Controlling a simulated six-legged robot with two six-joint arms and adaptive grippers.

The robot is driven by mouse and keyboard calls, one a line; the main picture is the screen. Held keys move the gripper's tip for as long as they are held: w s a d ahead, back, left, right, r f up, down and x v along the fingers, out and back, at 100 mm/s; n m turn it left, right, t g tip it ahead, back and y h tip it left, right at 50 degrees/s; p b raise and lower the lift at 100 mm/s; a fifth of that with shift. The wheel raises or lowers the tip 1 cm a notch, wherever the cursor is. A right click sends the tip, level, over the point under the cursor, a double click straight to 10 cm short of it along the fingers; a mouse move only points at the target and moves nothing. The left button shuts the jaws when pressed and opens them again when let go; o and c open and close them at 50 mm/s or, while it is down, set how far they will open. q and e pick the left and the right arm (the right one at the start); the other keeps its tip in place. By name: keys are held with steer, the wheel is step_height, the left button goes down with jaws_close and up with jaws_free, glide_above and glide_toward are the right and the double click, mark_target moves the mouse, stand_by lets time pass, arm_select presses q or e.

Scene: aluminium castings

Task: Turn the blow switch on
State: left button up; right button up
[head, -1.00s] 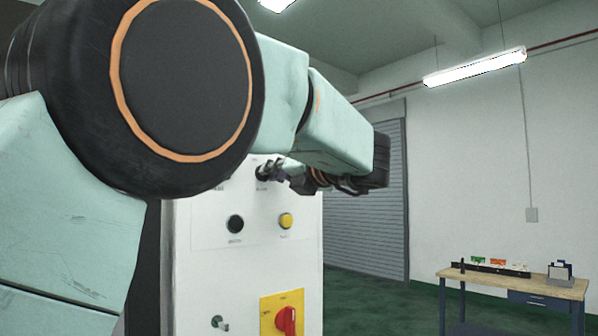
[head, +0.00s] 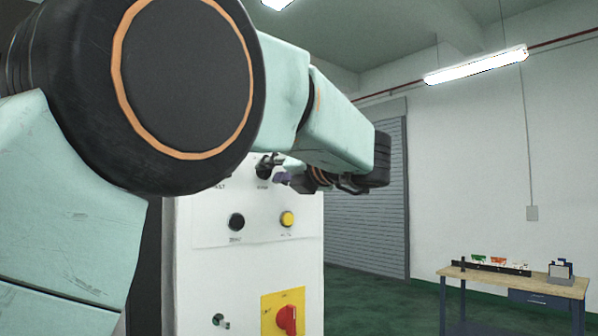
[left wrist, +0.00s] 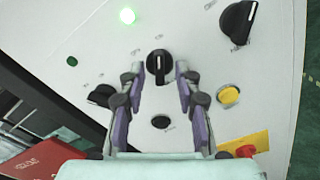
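The white control panel (head: 250,232) shows a row of black rotary switches. In the left wrist view one black rotary switch (left wrist: 158,66) with a white pointer mark stands upright between the fingertips of my left gripper (left wrist: 158,69). The fingers are apart, with a visible gap on each side of the knob. More black switches sit at upper right (left wrist: 238,22) and at left (left wrist: 102,94). The labels are too small to read, so I cannot tell which is the blow switch by name. In the head view my left gripper (head: 276,169) is at the panel, partly hidden. My right gripper is not in view.
Below the switches are a black button (head: 236,222), a yellow button (head: 287,219) and a red handle (head: 288,319) on a yellow plate. A green lamp (left wrist: 127,15) is lit on the panel. A workbench (head: 455,272) stands far to the right across open floor.

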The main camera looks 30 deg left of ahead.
arm_select(q)
steer(key=shift+r, duration=0.15)
step_height(320, 180, up, 10)
stand_by(0.6)
steer(key=shift+s, duration=0.1)
